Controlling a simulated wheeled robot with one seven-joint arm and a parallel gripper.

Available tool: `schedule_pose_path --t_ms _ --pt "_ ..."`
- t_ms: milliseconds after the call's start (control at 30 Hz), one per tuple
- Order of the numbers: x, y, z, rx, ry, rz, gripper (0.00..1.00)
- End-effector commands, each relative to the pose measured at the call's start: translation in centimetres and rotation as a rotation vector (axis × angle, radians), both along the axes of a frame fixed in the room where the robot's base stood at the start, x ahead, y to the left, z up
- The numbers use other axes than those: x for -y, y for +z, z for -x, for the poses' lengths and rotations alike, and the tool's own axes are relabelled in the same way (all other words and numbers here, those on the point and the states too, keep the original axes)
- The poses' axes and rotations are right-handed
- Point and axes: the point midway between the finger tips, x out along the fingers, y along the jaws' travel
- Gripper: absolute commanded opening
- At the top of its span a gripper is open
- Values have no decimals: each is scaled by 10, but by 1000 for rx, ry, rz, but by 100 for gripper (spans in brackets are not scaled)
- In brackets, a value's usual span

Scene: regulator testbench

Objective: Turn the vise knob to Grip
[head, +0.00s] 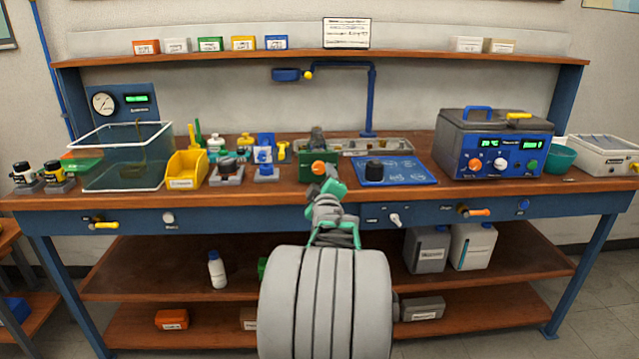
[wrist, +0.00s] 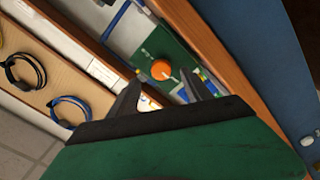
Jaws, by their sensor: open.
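An orange knob (head: 318,168) sits on the front of a small green unit (head: 303,170) at the middle of the bench; I take it for the vise knob. In the wrist view the round orange knob (wrist: 161,70), with a pale pointer mark, is on a green panel (wrist: 174,55). My gripper (wrist: 160,92) is open and empty, and the knob shows just beyond and between its two dark fingers, apart from them. In the head view my arm reaches up to the bench front and partly hides the unit. The labels by the knob are too small to read.
A blue plate with a black knob (head: 375,167) lies right of the green unit. A blue tool (head: 264,160) and a yellow bin (head: 187,169) stand to the left. A blue bath unit (head: 494,150) is farther right. The wooden bench edge (wrist: 215,40) runs close by the knob.

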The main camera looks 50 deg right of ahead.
Motion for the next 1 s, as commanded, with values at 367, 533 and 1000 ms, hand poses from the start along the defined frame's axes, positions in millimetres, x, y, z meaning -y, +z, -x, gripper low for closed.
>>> schedule_pose_path --t_ms 367,533,1000 --pt "43 1 -41 0 3 -3 57" --pt "44 1 -42 0 2 -4 57" --pt "44 1 -42 0 4 -5 26"
